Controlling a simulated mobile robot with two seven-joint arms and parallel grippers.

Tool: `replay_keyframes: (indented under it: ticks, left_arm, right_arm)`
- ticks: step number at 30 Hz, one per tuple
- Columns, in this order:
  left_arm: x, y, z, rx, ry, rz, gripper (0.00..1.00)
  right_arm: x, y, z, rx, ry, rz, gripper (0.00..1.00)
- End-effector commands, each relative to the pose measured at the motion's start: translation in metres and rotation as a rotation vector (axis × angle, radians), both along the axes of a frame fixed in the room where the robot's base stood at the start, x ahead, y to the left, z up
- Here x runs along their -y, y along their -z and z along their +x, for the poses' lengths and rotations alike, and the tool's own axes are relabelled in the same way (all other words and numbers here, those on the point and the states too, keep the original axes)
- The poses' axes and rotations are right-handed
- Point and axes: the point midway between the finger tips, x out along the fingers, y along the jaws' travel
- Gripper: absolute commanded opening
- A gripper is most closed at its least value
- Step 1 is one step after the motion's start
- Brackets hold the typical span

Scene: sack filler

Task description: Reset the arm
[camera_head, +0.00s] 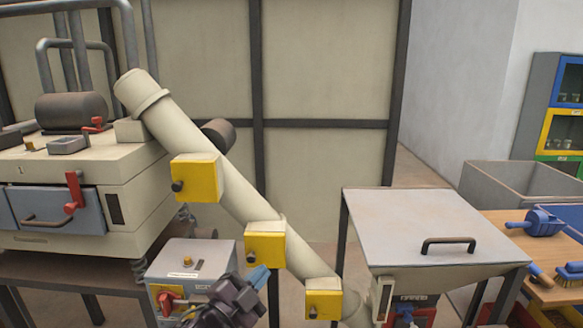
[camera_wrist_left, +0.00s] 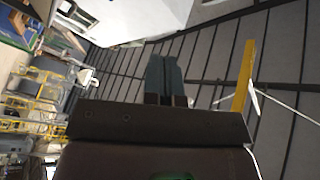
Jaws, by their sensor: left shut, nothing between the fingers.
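My left gripper (camera_head: 259,276) comes up from the bottom edge of the head view. Its dark wrist and blue-grey fingers point up and to the right. In the left wrist view its two fingers (camera_wrist_left: 165,78) lie side by side, shut with nothing between them. In the head view it shows in front of the grey control box (camera_head: 190,262) with a red switch, and below the slanted cream tube (camera_head: 215,165). I cannot tell its exact distance from either. My right gripper is not in view.
Yellow boxes with dark knobs (camera_head: 196,178) line the tube. A cream machine (camera_head: 70,170) with a red handle stands left. A grey-lidded hopper (camera_head: 420,225) stands right of centre. A wooden table (camera_head: 530,240) at right holds a blue scoop (camera_head: 538,222) and a brush.

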Motion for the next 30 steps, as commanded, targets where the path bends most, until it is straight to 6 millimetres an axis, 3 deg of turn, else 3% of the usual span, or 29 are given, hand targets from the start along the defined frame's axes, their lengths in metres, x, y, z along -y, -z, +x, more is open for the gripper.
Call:
replay_keyframes:
  ticks: [1,5,11,17,21,27,30]
  left_arm:
    - [-0.015,0.019,-0.005,-0.091,-0.038,-0.069,0.0]
    - [-0.051,0.061,-0.021,-0.287,-0.131,-0.223,0.0]
    - [-0.103,0.127,-0.062,-0.519,-0.279,-0.397,0.0]
    - [-0.152,0.186,-0.12,-0.673,-0.428,-0.515,0.0]
    - [-0.184,0.226,-0.171,-0.757,-0.546,-0.55,0.0]
    - [-0.206,0.271,-0.242,-0.873,-0.668,-0.566,0.0]
    - [-0.208,0.283,-0.265,-0.912,-0.696,-0.564,0.0]
  right_arm:
    - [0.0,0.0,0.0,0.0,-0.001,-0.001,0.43]
    - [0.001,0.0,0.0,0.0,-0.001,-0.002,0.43]
    - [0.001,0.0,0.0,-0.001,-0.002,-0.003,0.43]
    - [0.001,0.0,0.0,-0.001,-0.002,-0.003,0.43]
    - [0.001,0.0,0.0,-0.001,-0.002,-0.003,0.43]
    - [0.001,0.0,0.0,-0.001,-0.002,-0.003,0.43]
    - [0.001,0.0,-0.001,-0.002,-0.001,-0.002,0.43]
